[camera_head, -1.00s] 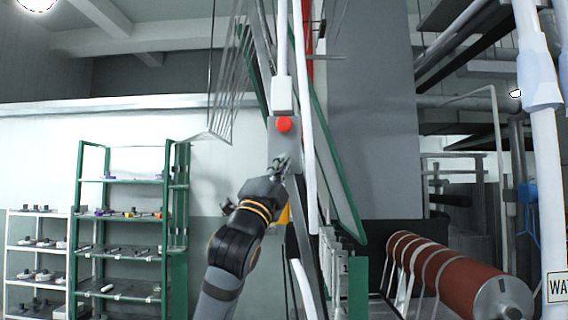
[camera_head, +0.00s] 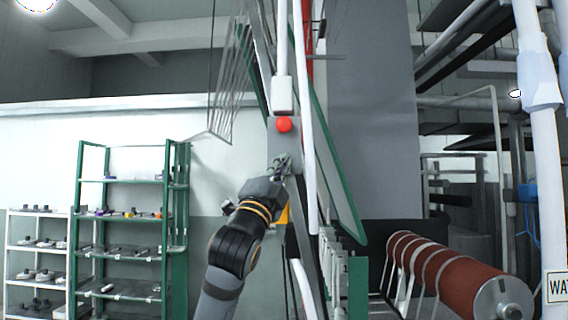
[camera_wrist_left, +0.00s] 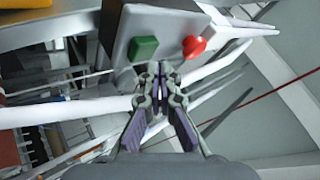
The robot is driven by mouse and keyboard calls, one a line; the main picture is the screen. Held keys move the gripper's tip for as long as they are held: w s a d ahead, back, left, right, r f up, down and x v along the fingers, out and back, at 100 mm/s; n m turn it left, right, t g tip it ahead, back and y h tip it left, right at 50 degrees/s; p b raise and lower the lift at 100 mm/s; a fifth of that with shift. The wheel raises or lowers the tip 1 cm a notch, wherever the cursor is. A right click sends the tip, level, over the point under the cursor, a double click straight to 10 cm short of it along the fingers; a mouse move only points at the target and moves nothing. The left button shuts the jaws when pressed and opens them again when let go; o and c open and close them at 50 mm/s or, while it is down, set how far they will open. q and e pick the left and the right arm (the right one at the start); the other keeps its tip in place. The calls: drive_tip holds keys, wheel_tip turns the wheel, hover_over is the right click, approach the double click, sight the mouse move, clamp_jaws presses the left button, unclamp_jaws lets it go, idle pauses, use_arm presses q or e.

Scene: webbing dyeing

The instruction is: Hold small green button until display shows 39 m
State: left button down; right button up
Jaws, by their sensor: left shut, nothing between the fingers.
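A grey control box (camera_head: 294,150) is mounted on the machine's post at the centre of the head view. A green button (camera_wrist_left: 143,47) and a red button (camera_wrist_left: 193,46) sit on its face in the left wrist view. The red button also shows in the head view (camera_head: 284,125), but the green one is hidden there by my gripper. My left gripper (camera_wrist_left: 160,72) is shut and empty, its tips beside the green button's lower right edge. I cannot tell whether they touch. It also shows in the head view (camera_head: 284,160). No readable display is in view. My right gripper is not in view.
A green shelf rack (camera_head: 120,181) and a white rack (camera_head: 38,211) hold small parts at the left. White pipes and a slanted green frame (camera_head: 336,165) run close to the control box. A large brown roller (camera_head: 450,272) lies at the lower right.

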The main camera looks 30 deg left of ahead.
use_arm(q)
drive_tip(key=shift+w+a, duration=0.25)
drive_tip(key=shift+w, duration=0.05)
drive_tip(key=shift+w+a+p, duration=0.25)
drive_tip(key=shift+w+p, duration=0.2)
idle(0.8)
drive_tip(key=shift+s+d, duration=0.1)
drive_tip(key=shift+s, duration=0.05)
idle(4.2)
drive_tip(key=shift+s+d, duration=0.35)
drive_tip(key=shift+s, duration=0.25)
drive_tip(key=shift+s+d, duration=0.45)
drive_tip(key=shift+s, duration=0.25)
drive_tip(key=shift+s+d, duration=0.4)
drive_tip(key=shift+s, duration=0.35)
drive_tip(key=shift+s+d, duration=0.45)
drive_tip(key=shift+s, duration=0.25)
